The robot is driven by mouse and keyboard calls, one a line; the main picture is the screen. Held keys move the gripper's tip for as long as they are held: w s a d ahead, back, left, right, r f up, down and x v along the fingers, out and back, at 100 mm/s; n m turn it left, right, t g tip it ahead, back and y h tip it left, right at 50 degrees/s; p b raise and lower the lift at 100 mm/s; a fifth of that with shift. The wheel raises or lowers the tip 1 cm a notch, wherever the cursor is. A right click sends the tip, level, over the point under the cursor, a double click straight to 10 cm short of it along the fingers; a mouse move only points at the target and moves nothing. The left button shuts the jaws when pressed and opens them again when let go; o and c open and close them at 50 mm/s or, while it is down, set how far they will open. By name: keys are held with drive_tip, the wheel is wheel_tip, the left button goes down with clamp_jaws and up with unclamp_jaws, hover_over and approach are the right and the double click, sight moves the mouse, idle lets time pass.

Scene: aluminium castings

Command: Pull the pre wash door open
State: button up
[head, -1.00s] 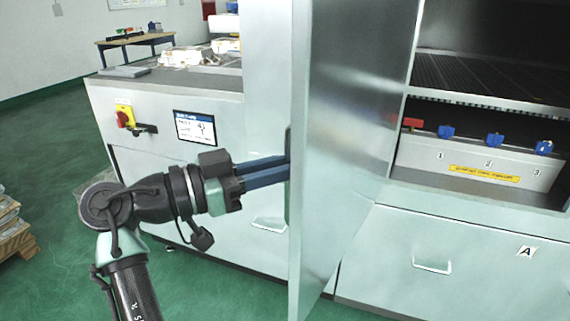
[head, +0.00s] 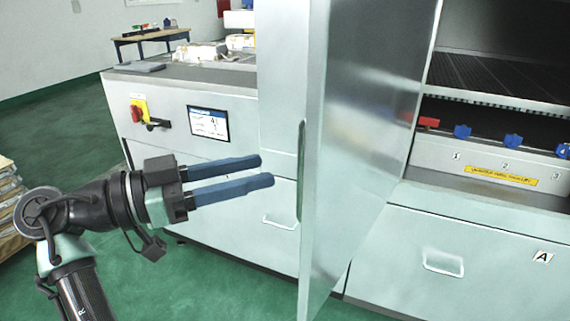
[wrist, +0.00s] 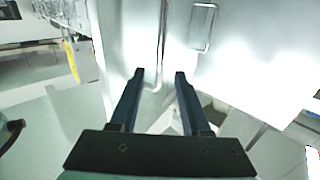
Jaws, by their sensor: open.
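The pre wash door (head: 362,150) is a tall metal panel that stands swung open, showing the inside of the cabinet to its right. Its handle (head: 301,170) is a vertical bar on the door's left face. My gripper (head: 267,171) is open and empty, with its two blue fingers pointing at the handle from the left, a short gap away. In the wrist view, the fingers (wrist: 158,74) spread apart in front of pale metal, with a long vertical bar, probably the handle (wrist: 161,50), ahead between them.
Inside the cabinet are a dark rack (head: 500,80) and a pale box with blue valves (head: 490,165). A drawer marked A (head: 480,250) lies below. A control panel with a red switch (head: 137,113) and a screen (head: 208,123) is at left. Green floor (head: 215,285) is clear below my arm.

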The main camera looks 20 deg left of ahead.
drive_tip(key=shift+v, duration=2.4)
drive_tip(key=shift+d, duration=0.1)
